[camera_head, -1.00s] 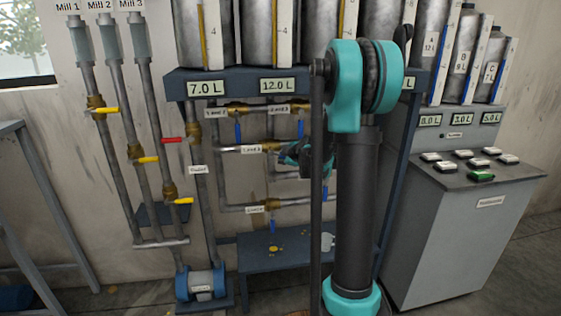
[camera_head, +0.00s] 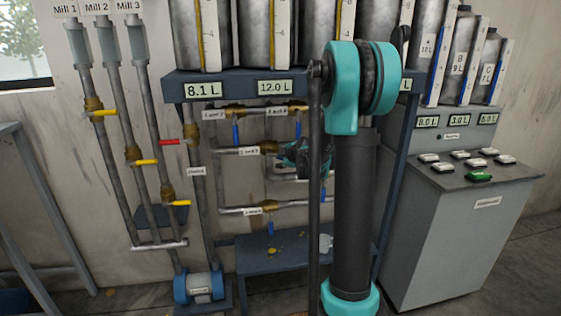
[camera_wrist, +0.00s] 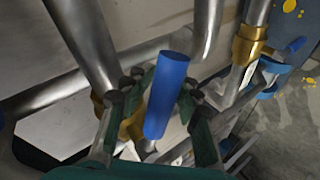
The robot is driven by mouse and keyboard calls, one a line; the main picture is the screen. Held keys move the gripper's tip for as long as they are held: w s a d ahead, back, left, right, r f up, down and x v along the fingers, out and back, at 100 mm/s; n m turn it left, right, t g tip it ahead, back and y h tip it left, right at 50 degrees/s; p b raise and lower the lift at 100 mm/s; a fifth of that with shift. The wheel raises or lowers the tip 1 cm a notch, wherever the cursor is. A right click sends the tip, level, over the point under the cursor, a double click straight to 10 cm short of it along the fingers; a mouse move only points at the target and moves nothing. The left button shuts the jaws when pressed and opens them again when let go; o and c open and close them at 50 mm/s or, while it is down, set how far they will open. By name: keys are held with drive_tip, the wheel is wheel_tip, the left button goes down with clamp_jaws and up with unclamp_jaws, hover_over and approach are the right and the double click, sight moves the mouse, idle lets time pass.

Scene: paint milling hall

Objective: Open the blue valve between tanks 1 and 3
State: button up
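Blue-handled brass valves sit on the grey pipes under the tanks in the head view. The middle brass valve (camera_head: 268,147) has a small label (camera_head: 249,152) that seems to read 1 and 3. My gripper (camera_head: 297,156) is just right of this valve, partly hidden by my arm. In the wrist view, a blue handle (camera_wrist: 167,95) stands between the two fingers of my gripper (camera_wrist: 167,92). The fingers are close on both sides of it, but I cannot tell whether they press on it. The handle's join to its brass body (camera_wrist: 132,125) is partly hidden.
A display under the left tank (camera_head: 202,91) reads 8.1 L; its neighbour (camera_head: 275,87) reads 12.0 L. Other blue handles (camera_head: 236,134) hang close by. A red handle (camera_head: 169,142) and yellow handles are left. A grey button console (camera_head: 455,235) stands right.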

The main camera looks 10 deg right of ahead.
drive_tip(key=v, duration=0.8)
idle(0.4)
drive_tip(key=shift+c, duration=0.6)
